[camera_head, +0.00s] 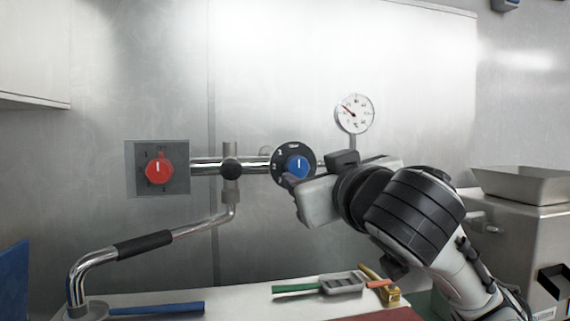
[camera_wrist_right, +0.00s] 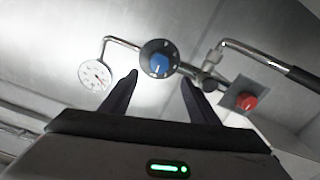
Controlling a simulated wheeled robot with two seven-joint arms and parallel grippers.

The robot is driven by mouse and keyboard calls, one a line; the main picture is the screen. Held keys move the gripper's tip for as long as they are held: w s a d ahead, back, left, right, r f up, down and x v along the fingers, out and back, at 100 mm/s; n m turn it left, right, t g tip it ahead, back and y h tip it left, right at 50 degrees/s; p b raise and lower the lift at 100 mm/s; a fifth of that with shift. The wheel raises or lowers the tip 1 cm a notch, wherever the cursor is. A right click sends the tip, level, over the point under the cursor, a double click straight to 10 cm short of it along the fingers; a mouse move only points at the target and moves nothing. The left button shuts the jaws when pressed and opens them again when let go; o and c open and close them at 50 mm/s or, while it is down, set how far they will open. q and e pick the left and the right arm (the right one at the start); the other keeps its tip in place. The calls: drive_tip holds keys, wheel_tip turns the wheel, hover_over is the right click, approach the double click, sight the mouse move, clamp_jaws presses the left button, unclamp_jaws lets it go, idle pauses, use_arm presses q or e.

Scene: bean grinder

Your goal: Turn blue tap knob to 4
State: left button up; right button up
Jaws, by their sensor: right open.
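The blue tap knob (camera_head: 298,166) sits on a round black dial with white marks, on the wall pipe. Its white pointer line points about straight up in the head view. In the right wrist view the blue knob (camera_wrist_right: 160,66) lies ahead, between and beyond the fingertips. My right gripper (camera_head: 291,184) is just below and right of the dial in the head view. In the right wrist view my right gripper (camera_wrist_right: 159,80) is open, with two dark fingers apart and nothing between them. The number the pointer marks is too small to read. My left gripper is not in view.
A red knob (camera_head: 153,171) on a grey plate is left on the same pipe. A pressure gauge (camera_head: 354,114) stands above right of the dial. A bent metal spout (camera_head: 152,241) is at lower left. Tools, including a green-handled brush (camera_head: 342,283), lie on the counter below.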

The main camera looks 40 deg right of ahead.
sight(299, 166)
drive_tip(key=p+x, duration=0.6)
drive_tip(key=x, duration=0.3)
drive_tip(key=shift+w+d, duration=0.1)
drive_tip(key=shift+d, duration=0.05)
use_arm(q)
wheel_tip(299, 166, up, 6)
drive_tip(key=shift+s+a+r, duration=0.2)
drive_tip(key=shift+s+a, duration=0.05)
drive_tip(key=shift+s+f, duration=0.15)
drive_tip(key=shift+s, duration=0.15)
use_arm(e)
drive_tip(key=c, duration=1)
